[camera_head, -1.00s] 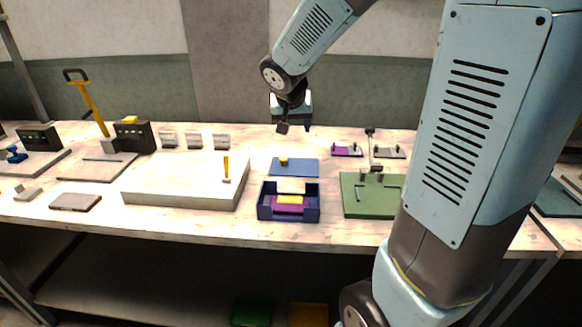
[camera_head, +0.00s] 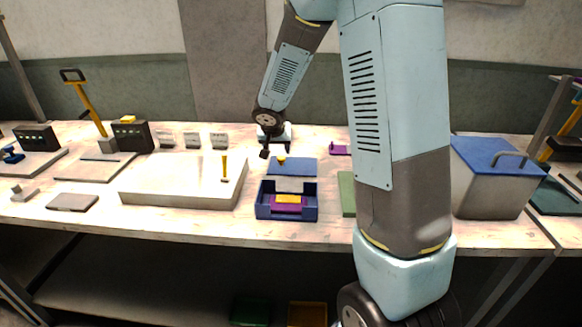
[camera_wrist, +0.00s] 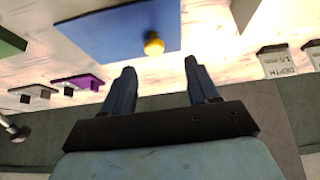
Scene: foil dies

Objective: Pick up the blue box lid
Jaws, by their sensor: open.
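The blue box lid (camera_head: 299,168) is a flat blue plate with a small yellow knob (camera_head: 281,160) and lies on the table behind the open dark blue box (camera_head: 265,211). In the wrist view the lid (camera_wrist: 105,34) fills the top, with its yellow knob (camera_wrist: 153,44) near one edge. My gripper (camera_head: 277,151) is low, just behind the lid's far edge. In the wrist view my gripper (camera_wrist: 160,68) is open and empty, and the knob appears just beyond the fingertips, between their lines. I cannot tell the exact height gap.
The open box holds yellow and purple pieces. A pale slab (camera_head: 170,185) stands to its left. A green plate (camera_head: 347,194) is to the right, partly hidden by my arm. A grey bin with a blue top (camera_head: 490,185) stands farther right. Small grey blocks (camera_head: 192,140) stand behind the slab.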

